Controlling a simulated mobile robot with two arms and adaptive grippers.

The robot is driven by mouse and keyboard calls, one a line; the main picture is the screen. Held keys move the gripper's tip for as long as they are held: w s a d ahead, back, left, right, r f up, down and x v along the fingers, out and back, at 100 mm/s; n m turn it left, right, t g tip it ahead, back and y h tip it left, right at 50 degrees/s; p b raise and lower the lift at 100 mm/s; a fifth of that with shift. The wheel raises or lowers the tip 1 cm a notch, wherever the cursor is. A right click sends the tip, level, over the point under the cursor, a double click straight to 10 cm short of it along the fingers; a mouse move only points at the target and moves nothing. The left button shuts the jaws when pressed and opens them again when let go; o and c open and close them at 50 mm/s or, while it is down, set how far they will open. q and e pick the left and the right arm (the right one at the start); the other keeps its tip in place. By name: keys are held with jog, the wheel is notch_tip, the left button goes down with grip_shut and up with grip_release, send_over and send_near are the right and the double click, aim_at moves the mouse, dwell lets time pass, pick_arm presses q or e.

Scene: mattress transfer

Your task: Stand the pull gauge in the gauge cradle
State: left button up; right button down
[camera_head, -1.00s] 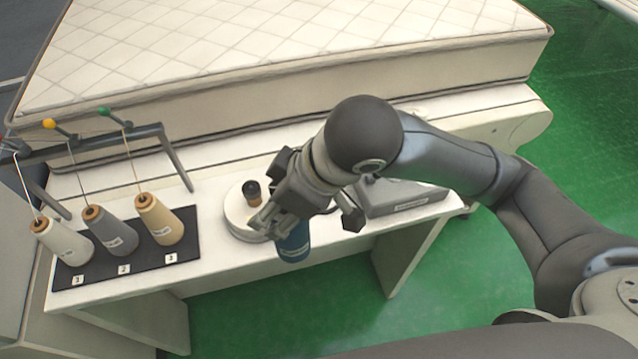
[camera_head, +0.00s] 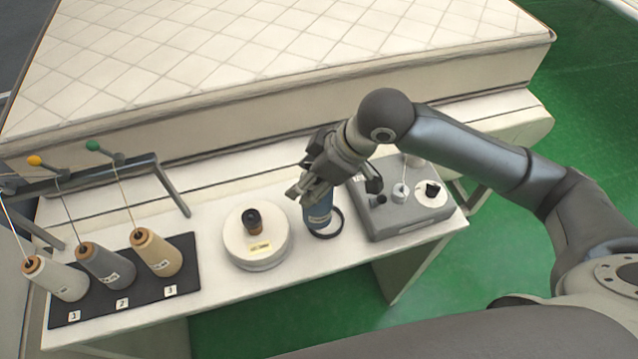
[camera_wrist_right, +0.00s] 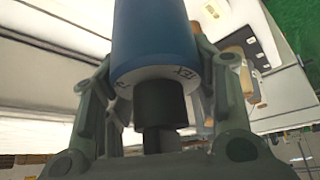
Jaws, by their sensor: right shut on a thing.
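The pull gauge, a blue cylinder (camera_head: 317,213), hangs upright below my right gripper (camera_head: 318,190). A black ring, seemingly the gauge cradle (camera_head: 338,226), is on the white table directly under and around its lower end. I cannot tell whether the gauge's bottom is inside the ring or just above it. In the right wrist view the blue body (camera_wrist_right: 152,38) has a white lettered end and a black neck, with the fingers of my right gripper (camera_wrist_right: 158,115) shut around it. My left gripper is not in view.
A round white stand (camera_head: 240,250) with a dark-capped brown piece is left of the gauge. A grey box (camera_head: 400,225) with knobs stands close to its right. Thread cones on a black mat (camera_head: 187,250) are further left. A mattress (camera_head: 300,60) lies behind.

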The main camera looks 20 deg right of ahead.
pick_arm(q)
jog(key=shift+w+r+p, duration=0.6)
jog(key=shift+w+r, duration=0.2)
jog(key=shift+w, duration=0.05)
pick_arm(e)
notch_tip(320, 180, down, 7)
jog(key=w+d, duration=0.2)
jog(key=shift+w+d+f, duration=0.2)
jog(key=shift+d, duration=0.05)
jog(key=shift+f, duration=0.15)
jog(key=c, duration=0.6)
grip_release()
jog(key=shift+o, duration=0.2)
jog(key=shift+s, duration=0.1)
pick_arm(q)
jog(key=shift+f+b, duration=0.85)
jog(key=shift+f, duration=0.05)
pick_arm(e)
jog(key=v, duration=1.2)
